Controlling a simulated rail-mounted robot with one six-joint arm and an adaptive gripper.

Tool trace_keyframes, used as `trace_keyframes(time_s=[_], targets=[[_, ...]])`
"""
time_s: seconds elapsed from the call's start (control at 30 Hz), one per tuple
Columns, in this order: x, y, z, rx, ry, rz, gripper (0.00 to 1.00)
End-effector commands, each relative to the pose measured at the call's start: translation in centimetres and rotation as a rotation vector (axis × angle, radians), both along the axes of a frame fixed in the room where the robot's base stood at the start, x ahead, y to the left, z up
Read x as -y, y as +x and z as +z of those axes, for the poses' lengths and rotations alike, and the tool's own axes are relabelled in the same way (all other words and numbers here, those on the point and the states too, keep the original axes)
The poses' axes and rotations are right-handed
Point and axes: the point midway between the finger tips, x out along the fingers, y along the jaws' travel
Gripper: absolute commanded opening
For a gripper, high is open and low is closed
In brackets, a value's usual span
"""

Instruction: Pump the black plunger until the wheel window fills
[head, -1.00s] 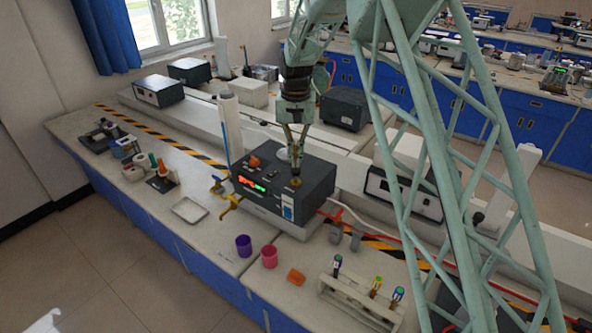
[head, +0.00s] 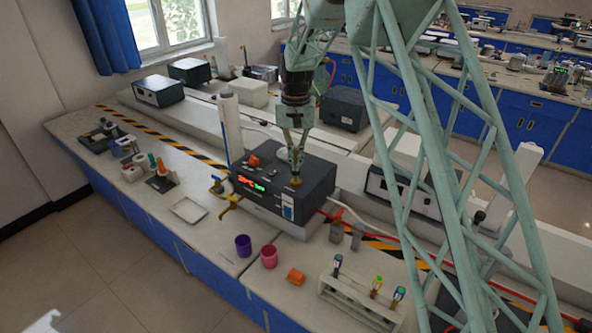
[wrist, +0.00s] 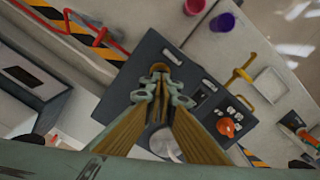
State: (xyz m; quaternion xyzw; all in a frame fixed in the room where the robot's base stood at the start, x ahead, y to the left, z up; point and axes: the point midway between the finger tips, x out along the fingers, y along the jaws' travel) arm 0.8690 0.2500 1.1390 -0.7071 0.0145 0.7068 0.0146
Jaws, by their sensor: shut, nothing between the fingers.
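A dark instrument box (head: 315,172) stands on the bench in the middle of the head view. Its front has a lit red and green display (head: 251,184), and a small white-and-blue panel (head: 288,206) that may be the wheel window; its fill cannot be read. My gripper (head: 296,180) points down at the box top near its front right, fingertips together and empty. In the wrist view my gripper (wrist: 160,69) is over the box top (wrist: 150,48). I cannot make out the black plunger; the fingers may hide it. Contact with the box is unclear.
An orange knob (head: 254,160) and a pale round part (wrist: 166,145) are on the box. A yellow tap (head: 231,202) sticks out at its left. Purple (head: 243,246) and pink (head: 269,257) cups, an orange cup (head: 296,276) and a tube rack (head: 352,297) stand in front.

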Motion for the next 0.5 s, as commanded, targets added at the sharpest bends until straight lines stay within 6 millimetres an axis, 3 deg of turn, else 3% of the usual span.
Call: trace_keyframes(time_s=[0.5], targets=[[0.0,0.0,-1.4,-0.001,0.0,0.0,0.0]])
